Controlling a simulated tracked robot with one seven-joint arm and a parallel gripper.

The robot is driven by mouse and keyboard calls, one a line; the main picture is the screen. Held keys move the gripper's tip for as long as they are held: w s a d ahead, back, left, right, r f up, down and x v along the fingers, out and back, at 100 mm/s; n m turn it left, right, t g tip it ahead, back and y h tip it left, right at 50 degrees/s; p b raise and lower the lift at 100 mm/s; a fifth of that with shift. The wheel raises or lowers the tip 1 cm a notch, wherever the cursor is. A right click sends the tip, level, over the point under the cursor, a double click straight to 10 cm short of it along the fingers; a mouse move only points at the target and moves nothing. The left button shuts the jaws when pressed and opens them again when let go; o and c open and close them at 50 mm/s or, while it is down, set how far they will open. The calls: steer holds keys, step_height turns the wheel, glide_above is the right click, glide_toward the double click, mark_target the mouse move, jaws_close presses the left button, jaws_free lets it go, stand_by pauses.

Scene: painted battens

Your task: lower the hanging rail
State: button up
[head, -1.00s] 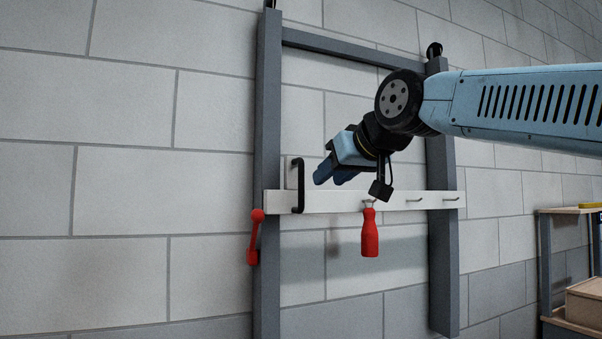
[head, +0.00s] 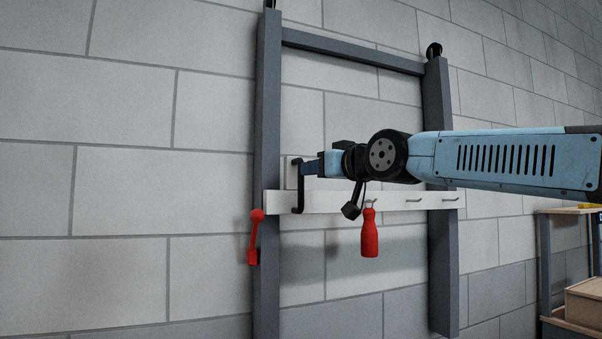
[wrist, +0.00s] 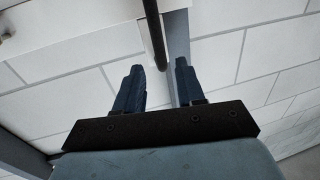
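The white hanging rail (head: 330,203) lies level between two grey posts, low on the frame; part of it shows in the wrist view (wrist: 85,20). A black upright handle (head: 298,190) is fixed near its left end, and it also shows in the wrist view (wrist: 154,35). My gripper (head: 308,168) points left at the upper part of the handle. In the wrist view my gripper (wrist: 158,68) has its two dark blue fingers apart, with the handle lined up between the tips. I cannot tell whether they touch it.
A red lever (head: 254,237) sits on the left post (head: 268,120). A red bottle-shaped thing (head: 370,235) hangs from a rail hook, below my wrist. A shelf with a box (head: 585,300) stands at the lower right. The wall left of the frame is clear.

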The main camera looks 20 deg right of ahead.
glide_above(301, 204)
steer(key=shift+w+d, duration=0.15)
steer(key=shift+w, duration=0.25)
steer(key=shift+c, duration=0.2)
jaws_close()
stand_by(0.4)
